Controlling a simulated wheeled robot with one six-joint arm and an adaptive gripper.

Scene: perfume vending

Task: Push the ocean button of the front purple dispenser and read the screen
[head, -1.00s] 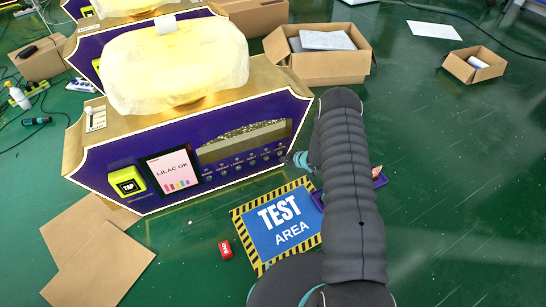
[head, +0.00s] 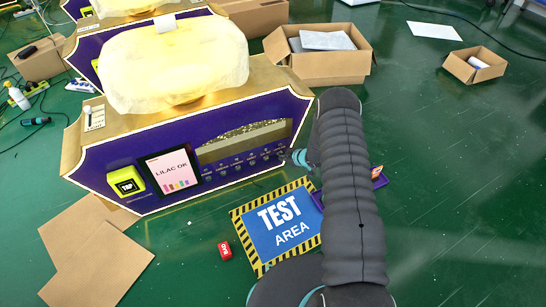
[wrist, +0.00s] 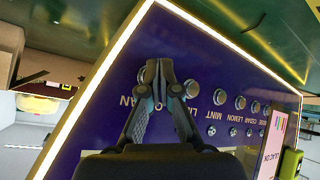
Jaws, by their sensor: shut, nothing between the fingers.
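The front purple dispenser (head: 150,197) stands on the green floor with a gold top and a row of small round buttons. Its screen (head: 171,171) reads "LILAC OK" above coloured bars. In the wrist view the labels are upside down. My gripper (wrist: 160,66) is shut and empty, its fingertips over the ocean button (wrist: 141,74), which is partly hidden. I cannot tell if they touch it. The lilac button (wrist: 192,88) is just right of the fingertips.
A yellow tap box (head: 126,181) is left of the screen. A test area mat (head: 284,222) and a small red item (head: 225,250) lie in front. A second dispenser (head: 85,50) stands behind.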

